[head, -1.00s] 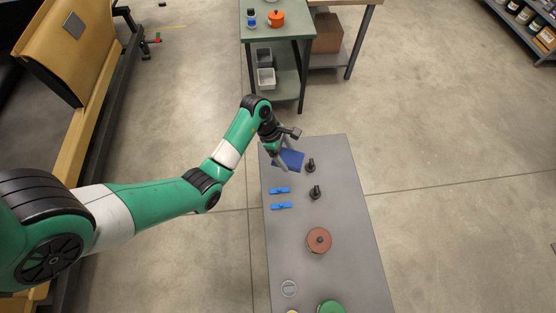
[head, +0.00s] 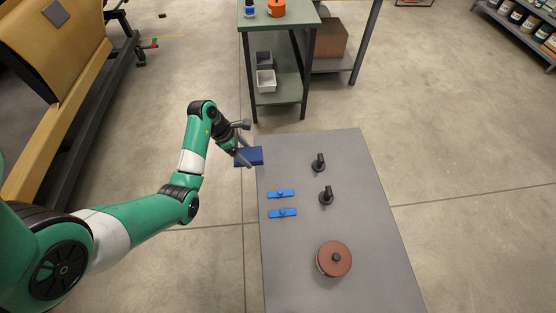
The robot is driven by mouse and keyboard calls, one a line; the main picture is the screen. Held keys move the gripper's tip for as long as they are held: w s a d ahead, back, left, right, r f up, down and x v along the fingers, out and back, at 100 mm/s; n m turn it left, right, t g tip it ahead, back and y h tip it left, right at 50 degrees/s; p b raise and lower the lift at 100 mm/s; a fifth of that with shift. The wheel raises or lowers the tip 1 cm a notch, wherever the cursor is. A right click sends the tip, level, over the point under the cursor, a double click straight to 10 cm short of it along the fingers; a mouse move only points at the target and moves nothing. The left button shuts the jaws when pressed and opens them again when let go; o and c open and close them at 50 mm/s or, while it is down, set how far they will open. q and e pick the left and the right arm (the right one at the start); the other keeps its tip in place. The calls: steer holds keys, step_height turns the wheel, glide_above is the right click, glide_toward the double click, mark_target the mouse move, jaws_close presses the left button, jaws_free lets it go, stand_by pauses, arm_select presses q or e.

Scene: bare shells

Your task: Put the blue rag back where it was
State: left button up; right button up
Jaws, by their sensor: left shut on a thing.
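The blue rag (head: 249,156) is a folded dark blue piece at the far left corner of the grey table in the head view. My left gripper (head: 243,158) is shut on the blue rag and holds it partly beyond the table's left edge. Its fingers hide part of the rag's left side. My right gripper is not in view.
The grey table (head: 300,250) bears two black knobbed things (head: 318,162), two blue clamp-like pieces (head: 281,194) and a round brown lidded thing (head: 333,259). A green workbench (head: 290,20) with a lower shelf stands behind. Bare floor lies left of the table.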

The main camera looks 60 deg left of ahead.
arm_select(q)
steer(key=w+a+f+b, duration=0.2)
steer(key=w+f+b, duration=0.35)
steer(key=w, duration=0.35)
steer(key=b, duration=0.5)
glide_toward(280, 157)
steer(key=shift+w+d+f, duration=0.7)
steer(key=shift+f, duration=0.2)
steer(key=shift+w+f+b, duration=0.15)
steer(key=shift+w+b, duration=0.1)
steer(key=shift+b, duration=0.1)
steer(key=shift+w+a, duration=0.1)
step_height(280, 157, down, 4)
steer(key=b, duration=0.3)
steer(key=shift+w+r, duration=0.15)
steer(key=shift+r, duration=0.2)
steer(key=o, duration=1.3)
steer(key=shift+c, duration=0.2)
